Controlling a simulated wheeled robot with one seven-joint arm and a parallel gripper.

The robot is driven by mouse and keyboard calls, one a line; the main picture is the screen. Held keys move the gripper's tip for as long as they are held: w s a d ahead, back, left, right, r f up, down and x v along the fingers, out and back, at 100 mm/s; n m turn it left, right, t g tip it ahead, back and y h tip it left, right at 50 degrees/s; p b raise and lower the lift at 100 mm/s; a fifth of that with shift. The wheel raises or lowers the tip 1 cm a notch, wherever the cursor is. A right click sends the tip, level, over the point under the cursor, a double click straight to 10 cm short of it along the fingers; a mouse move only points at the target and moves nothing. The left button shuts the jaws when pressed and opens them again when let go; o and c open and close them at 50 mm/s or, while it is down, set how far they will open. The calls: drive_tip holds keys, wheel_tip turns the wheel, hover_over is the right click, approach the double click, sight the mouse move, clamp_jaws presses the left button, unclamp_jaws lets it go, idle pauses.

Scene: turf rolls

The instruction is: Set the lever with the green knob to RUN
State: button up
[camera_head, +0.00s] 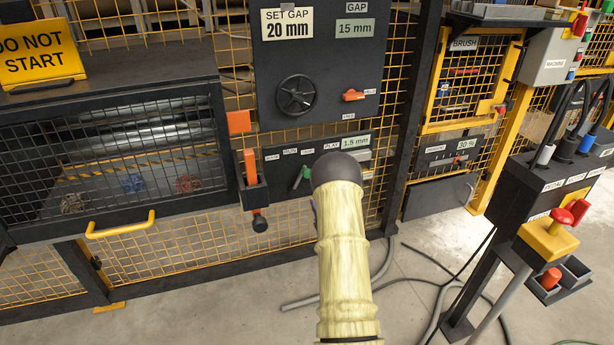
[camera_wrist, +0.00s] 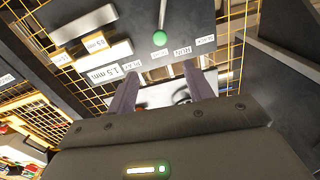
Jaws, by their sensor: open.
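The lever with the green knob sits on a dark panel (camera_head: 272,168) under the gap board. In the head view its green knob (camera_head: 306,173) shows just left of my arm's end. In the wrist view the round green knob (camera_wrist: 160,38) and its thin pale stem (camera_wrist: 163,16) show beyond my fingertips, near the gap between them. Small white labels line the panel, too small to read surely, beside a 1.5 mm display (camera_wrist: 103,72). My gripper (camera_wrist: 162,71) is open and empty, apart from the knob. My arm hides it in the head view.
A yellow handle (camera_head: 120,225) juts from the mesh guard. A control stand (camera_head: 545,185) is on the right.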

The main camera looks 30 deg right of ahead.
drive_tip(key=b+x, duration=0.4)
drive_tip(key=x, duration=1.3)
drive_tip(key=shift+w, duration=0.25)
clamp_jaws()
drive_tip(key=shift+d, duration=0.15)
